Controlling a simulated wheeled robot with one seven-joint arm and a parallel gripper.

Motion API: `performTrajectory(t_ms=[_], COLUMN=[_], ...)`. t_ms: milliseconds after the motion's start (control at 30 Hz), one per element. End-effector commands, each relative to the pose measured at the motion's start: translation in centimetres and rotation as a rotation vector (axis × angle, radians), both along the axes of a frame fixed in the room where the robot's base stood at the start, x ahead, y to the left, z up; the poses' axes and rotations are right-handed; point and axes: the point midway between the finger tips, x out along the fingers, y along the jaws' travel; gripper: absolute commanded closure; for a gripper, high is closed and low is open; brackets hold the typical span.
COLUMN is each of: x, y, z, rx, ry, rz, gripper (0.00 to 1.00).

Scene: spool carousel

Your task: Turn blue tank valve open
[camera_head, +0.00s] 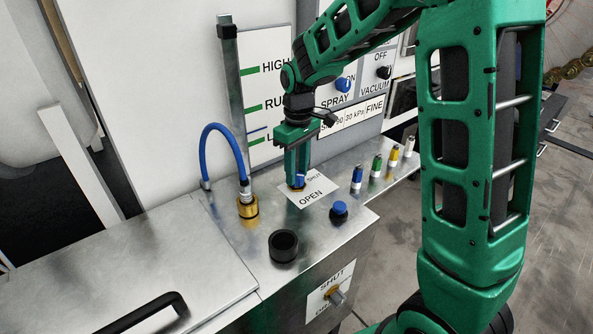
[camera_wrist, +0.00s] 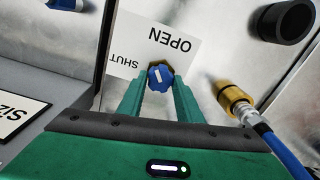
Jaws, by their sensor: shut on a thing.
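The blue tank valve (camera_wrist: 160,75) is a small blue knob with a white mark on a brass base, set on a white card (camera_wrist: 165,42) marked OPEN and SHUT. In the head view the valve (camera_head: 299,181) shows just below my gripper. My gripper (camera_head: 297,180) points straight down, and in the wrist view its green fingers (camera_wrist: 160,88) are shut on the knob, one on each side. The white mark lies slanted between the two words in the wrist view. In the head view the fingers hide part of the knob.
A brass fitting with a blue hose (camera_head: 247,205) stands to the left. A black ring (camera_head: 284,246) and a blue-topped knob (camera_head: 339,212) are in front. Several coloured bottles (camera_head: 376,165) stand to the right. A panel with SPRAY and VACUUM knobs (camera_head: 344,84) is behind.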

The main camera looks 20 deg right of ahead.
Motion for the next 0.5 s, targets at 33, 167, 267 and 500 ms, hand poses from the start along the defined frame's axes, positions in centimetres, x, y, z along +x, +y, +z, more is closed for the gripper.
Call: performTrajectory(t_ms=[33,167,267,500], x=[0.55,0.54,0.53,0.46], y=[-0.24,-0.26,-0.28,-0.24], z=[0.32,0.32,0.32,0.30], rx=[0.000,0.000,0.000,0.001], ry=[-0.017,-0.016,-0.016,-0.014], rz=[-0.050,-0.174,-0.269,-0.465], gripper=[0.90,0.90,0.90,0.90])
